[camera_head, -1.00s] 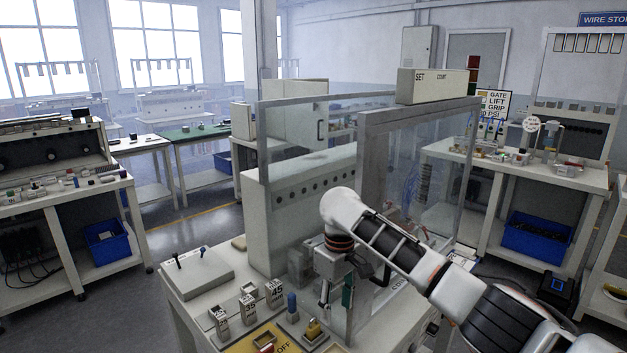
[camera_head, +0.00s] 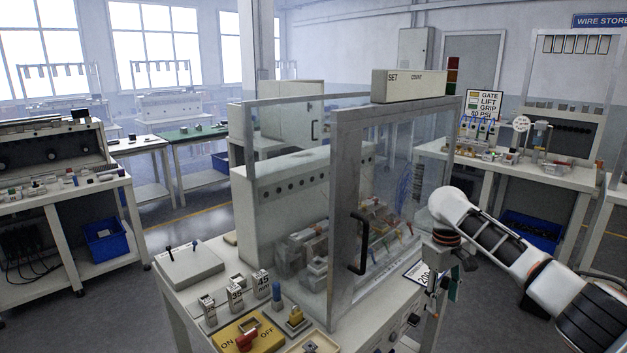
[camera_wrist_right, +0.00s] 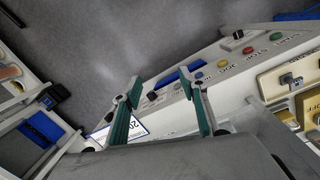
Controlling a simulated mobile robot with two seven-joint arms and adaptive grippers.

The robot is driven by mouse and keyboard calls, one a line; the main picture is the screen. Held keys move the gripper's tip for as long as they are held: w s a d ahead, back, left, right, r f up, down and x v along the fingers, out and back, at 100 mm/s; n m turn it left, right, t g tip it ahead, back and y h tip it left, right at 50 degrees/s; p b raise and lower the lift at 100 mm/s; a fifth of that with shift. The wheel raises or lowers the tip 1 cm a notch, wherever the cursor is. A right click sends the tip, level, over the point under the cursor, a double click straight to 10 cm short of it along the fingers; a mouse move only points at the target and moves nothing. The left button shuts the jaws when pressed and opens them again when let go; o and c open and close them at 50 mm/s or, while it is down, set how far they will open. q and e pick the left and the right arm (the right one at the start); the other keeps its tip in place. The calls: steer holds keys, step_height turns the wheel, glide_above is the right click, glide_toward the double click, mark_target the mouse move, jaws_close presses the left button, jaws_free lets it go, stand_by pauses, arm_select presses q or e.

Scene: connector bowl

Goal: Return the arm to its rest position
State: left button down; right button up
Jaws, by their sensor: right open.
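My right arm (camera_head: 515,252) comes in from the right in the head view. Its gripper (camera_head: 428,308) points down beside the right side of the bench with the clear-walled enclosure (camera_head: 345,215). In the right wrist view the two fingers of the gripper (camera_wrist_right: 163,90) stand apart with nothing between them. A white card (camera_head: 422,274) marked "20" is partly hidden behind the gripper in the head view; it also shows beside a finger in the wrist view (camera_wrist_right: 133,128). My left gripper does not show.
The enclosure has a black door handle (camera_head: 359,243). A yellow ON/OFF plate (camera_head: 250,335) and several number-marked blocks sit at the bench's front left. Coloured buttons (camera_wrist_right: 223,63) line the bench edge in the wrist view. Grey floor (camera_wrist_right: 90,60) lies open beyond it.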

steer(key=s+d+m, duration=0.3)
steer(key=d, duration=1.5)
steer(key=s+a+f+n+t, duration=0.1)
steer(key=s+a+f, duration=0.25)
steer(key=f, duration=0.65)
steer(key=s+a+f+n+t, duration=0.1)
steer(key=s+a+f, duration=0.3)
steer(key=f, duration=0.6)
steer(key=s+a+f+n+t, duration=0.1)
steer(key=s+a+f+t, duration=0.3)
steer(key=f, duration=0.6)
steer(key=s+f+n+y, duration=0.15)
steer(key=s+f, duration=0.25)
steer(key=s, duration=0.5)
steer(key=s+a+r+n+t+y, duration=0.1)
steer(key=s+r+t, duration=0.15)
steer(key=s, duration=0.35)
steer(key=s+a+r+n+t+y, duration=0.1)
steer(key=s+a+r+n, duration=0.15)
steer(key=s, duration=0.35)
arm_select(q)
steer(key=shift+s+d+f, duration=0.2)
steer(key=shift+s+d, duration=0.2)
arm_select(e)
steer(key=a+r+m+t, duration=0.1)
steer(key=a+m, duration=0.4)
steer(key=a, duration=0.8)
steer(key=shift+m, duration=0.4)
